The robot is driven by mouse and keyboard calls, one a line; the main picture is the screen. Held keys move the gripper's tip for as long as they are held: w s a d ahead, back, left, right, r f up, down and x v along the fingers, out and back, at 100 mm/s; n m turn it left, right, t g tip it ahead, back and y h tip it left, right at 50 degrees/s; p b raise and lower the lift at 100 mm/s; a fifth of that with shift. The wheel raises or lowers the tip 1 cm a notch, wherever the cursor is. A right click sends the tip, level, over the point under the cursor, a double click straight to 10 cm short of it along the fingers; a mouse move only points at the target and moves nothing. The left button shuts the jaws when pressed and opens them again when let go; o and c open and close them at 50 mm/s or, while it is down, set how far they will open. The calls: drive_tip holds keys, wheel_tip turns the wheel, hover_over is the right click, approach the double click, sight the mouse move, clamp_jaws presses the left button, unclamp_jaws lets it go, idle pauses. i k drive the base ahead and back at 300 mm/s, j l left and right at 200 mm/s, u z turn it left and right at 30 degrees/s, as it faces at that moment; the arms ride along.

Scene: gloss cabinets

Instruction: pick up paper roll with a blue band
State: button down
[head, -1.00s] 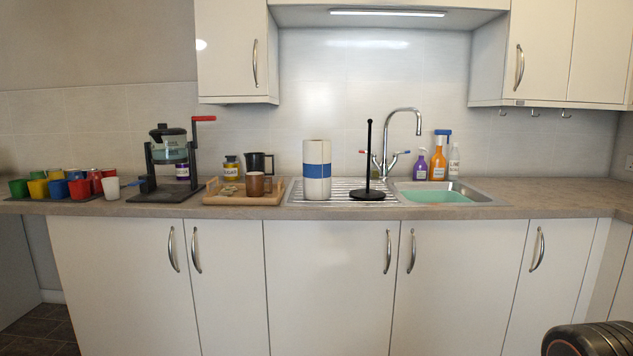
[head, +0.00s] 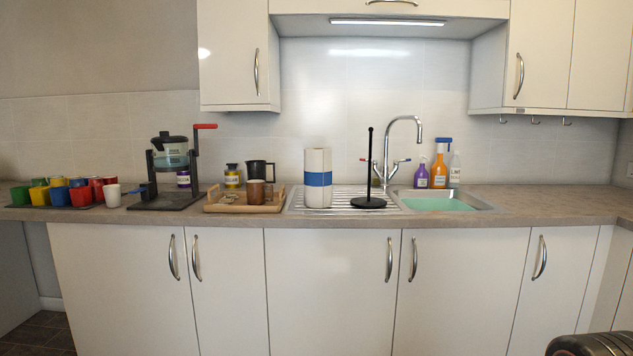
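The paper roll with a blue band (head: 318,165) stands upright on the ribbed metal drainboard, left of the sink. It is white, with the blue band around its middle, and nothing touches it from above. A black upright holder (head: 369,180) with a round base and a bare post stands just right of the roll. My gripper is not in the head view. A dark rounded part of my own body shows at the bottom right corner.
The metal sink (head: 443,201) and tap (head: 388,150) are to the right, with several bottles (head: 439,165) behind. Wall cabinets (head: 237,60) hang above.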

sight(318, 161)
drive_tip(key=i+j, duration=0.2)
drive_tip(key=j, duration=0.15)
drive_tip(key=i+j, duration=0.15)
drive_tip(key=j, duration=0.25)
drive_tip(key=i+j, duration=0.2)
drive_tip(key=j, duration=0.15)
